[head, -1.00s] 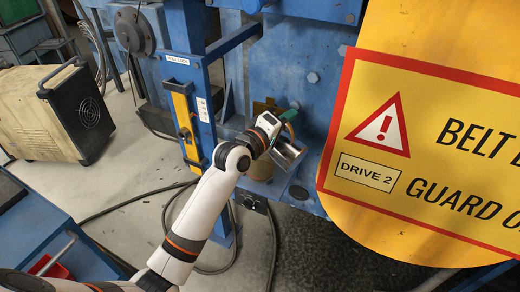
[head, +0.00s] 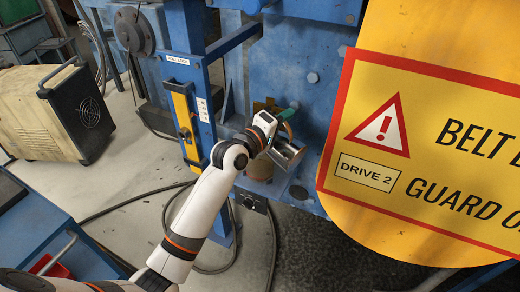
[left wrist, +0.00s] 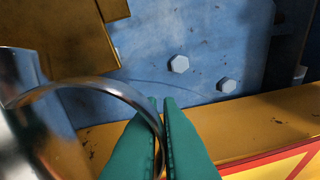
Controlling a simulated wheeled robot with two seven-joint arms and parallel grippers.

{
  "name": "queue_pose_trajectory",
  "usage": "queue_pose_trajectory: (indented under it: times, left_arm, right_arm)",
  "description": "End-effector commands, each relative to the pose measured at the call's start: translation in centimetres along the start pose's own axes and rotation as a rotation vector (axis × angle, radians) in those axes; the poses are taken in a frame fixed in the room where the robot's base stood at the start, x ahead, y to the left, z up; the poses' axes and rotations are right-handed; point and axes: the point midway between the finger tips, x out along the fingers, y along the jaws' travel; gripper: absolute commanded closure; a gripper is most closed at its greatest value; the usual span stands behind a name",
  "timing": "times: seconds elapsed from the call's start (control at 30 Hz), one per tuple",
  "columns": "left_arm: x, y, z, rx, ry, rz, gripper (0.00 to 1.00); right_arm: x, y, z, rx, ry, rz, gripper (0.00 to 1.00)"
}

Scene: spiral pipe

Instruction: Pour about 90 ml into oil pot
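My left gripper (left wrist: 162,135) has green fingers closed around the thin curved handle of a shiny metal jug (left wrist: 30,125) in the left wrist view. In the head view the jug (head: 288,152) shows just right of my left wrist, in front of the blue machine, and looks tilted. The green fingers (head: 289,111) show partly behind the wrist. A tan, round pot-like thing (head: 262,168) sits below the wrist, partly hidden by it; I cannot tell surely that it is the oil pot. The jug's contents and any stream are not visible. My right gripper is not in view.
A blue machine frame (head: 310,60) stands close behind the jug. A yellow belt guard (head: 430,150) with a warning sign is close on the right. A yellow-and-blue post (head: 183,120) stands left of my wrist. A cable (head: 130,200) lies on the floor.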

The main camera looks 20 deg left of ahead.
Motion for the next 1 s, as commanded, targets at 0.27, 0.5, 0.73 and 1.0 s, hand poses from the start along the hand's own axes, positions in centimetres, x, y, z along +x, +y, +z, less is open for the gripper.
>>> queue_pose_trajectory:
  times: [0.27,0.5,0.73,1.0]
  left_arm:
    - [0.0,-0.1,0.3,-0.018,-0.002,-0.002,1.00]
    - [0.0,-0.1,0.5,-0.034,-0.002,-0.002,1.00]
    - [0.0,-0.4,-1.5,0.110,0.004,-0.004,1.00]
    - [0.1,-1.4,-3.0,0.290,0.004,0.001,1.00]
  right_arm:
    - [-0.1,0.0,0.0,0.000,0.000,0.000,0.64]
    - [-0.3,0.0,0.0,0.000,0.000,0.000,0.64]
    - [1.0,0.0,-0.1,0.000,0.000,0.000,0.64]
    - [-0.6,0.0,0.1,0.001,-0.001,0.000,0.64]
